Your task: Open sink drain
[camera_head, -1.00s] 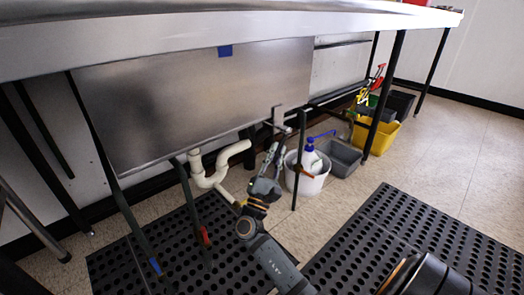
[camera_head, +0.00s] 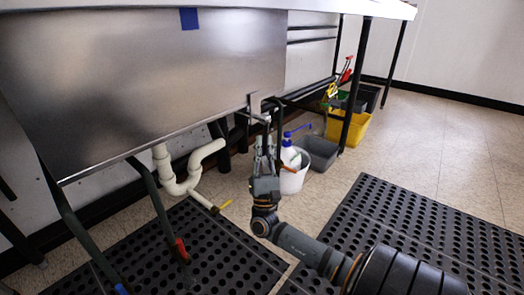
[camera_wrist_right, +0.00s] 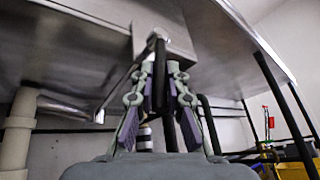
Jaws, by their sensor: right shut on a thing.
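The steel sink (camera_head: 130,80) fills the upper left of the head view, with a bracket (camera_head: 256,103) at its lower right corner. A dark rod-like handle (camera_wrist_right: 158,75) hangs below the bracket. My right gripper (camera_head: 264,143) is under that corner, pointing up, shut on the dark handle. In the right wrist view, the handle passes between the fingers of my right gripper (camera_wrist_right: 160,85). My left gripper is out of view.
A white bucket (camera_head: 292,182) with a spray bottle (camera_head: 290,156) stands just behind the gripper. A grey tub (camera_head: 318,153) and a yellow bucket (camera_head: 347,128) stand farther right. Table legs surround the sink. Black perforated mats (camera_head: 400,225) cover the floor in front.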

